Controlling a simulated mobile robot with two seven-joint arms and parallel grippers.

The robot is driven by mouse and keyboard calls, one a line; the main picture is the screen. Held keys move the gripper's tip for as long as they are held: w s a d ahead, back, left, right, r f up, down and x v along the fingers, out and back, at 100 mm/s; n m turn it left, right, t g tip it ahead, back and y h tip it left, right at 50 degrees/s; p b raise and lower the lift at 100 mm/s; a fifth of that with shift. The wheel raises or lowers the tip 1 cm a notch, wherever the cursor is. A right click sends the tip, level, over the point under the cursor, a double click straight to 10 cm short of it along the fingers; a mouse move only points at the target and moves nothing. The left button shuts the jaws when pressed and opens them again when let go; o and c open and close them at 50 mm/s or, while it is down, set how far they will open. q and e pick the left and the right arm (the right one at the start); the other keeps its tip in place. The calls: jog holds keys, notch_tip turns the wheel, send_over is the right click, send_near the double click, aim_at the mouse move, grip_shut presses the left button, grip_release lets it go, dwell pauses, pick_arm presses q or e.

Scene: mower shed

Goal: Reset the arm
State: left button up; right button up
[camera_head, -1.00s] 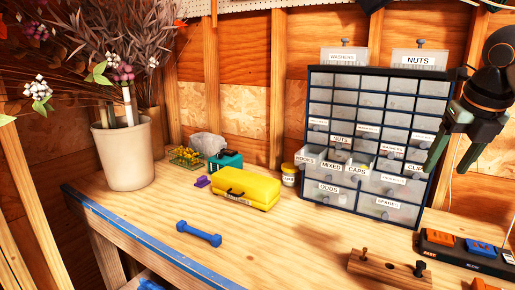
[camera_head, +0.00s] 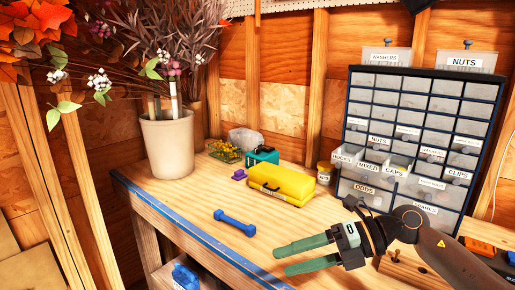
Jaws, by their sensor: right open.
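My right gripper (camera_head: 303,257) is low in the head view, in front of the workbench top (camera_head: 190,200). Its arm comes in from the right edge, and its green fingers point left. The fingers are apart with nothing between them. The gripper is to the right of and nearer than a blue dumbbell-shaped piece (camera_head: 235,223) lying on the bench, and it does not touch it. My left gripper is not in view.
A yellow case (camera_head: 283,184), a teal box (camera_head: 262,155) and a beige plant pot (camera_head: 168,145) stand on the bench. A drawer cabinet (camera_head: 347,105) with labelled drawers stands at the right, partly behind my arm. The bench's front left is clear.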

jog(key=s+a+m+t+y, duration=0.1)
jog(key=s+a+m+y, duration=0.1)
jog(key=a+m+y, duration=0.15)
jog(key=d+f+m+t+h, duration=0.45)
jog(key=f+m+t, duration=0.45)
jog(key=m, duration=0.4)
jog(key=d+f+m+t+h, duration=0.3)
jog(key=f+m+t+h, duration=0.25)
jog(key=f+m, duration=0.6)
jog(key=s+d+f+m+g+h, duration=0.2)
jog(key=s+f+m+g, duration=0.1)
jog(key=s+f, duration=0.5)
jog(key=s+d+f+m+g+h, duration=0.3)
jog(key=s+f+m, duration=0.2)
jog(key=s+f, duration=0.4)
jog(key=shift+s+d+f+g, duration=0.3)
jog(key=shift+s+g, duration=0.05)
jog(key=shift+s, duration=0.15)
